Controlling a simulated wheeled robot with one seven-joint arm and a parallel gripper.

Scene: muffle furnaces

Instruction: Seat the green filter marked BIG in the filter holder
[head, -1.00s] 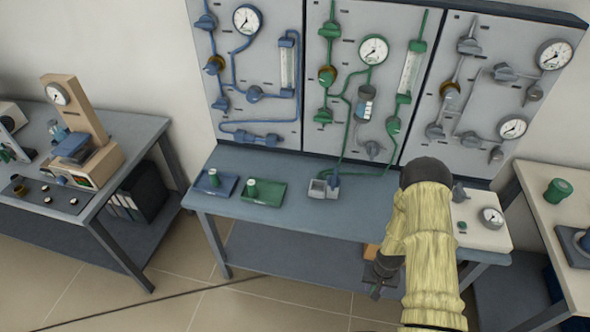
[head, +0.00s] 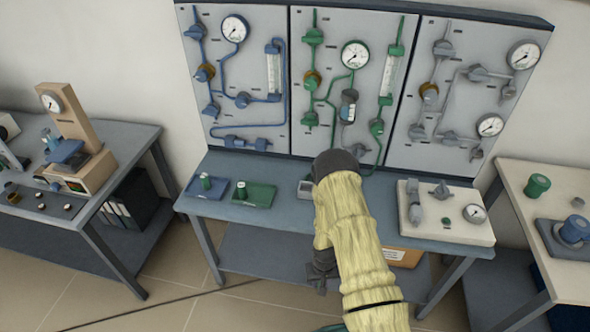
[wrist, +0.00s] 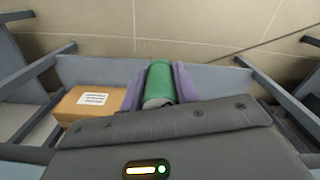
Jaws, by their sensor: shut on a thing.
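My gripper (wrist: 159,78) is shut on a green cylinder (wrist: 160,82), with a purple finger on each side of it in the wrist view. No BIG marking can be read on it. In the head view my gripper (head: 322,270) hangs low in front of the middle bench, and what it holds cannot be made out there. I cannot tell for certain which fixture is the filter holder. A clear-and-dark canister (head: 348,106) sits in the green pipework of the middle panel. A grey block (head: 305,189) on the bench is partly hidden by my arm.
The bench (head: 275,215) carries a blue tray (head: 193,192) and a green tray (head: 262,196), each with a small green-topped piece. A white box with a gauge (head: 455,232) stands at right. The right table (head: 565,275) holds another green cylinder (head: 537,186). A cardboard box (wrist: 90,103) sits below.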

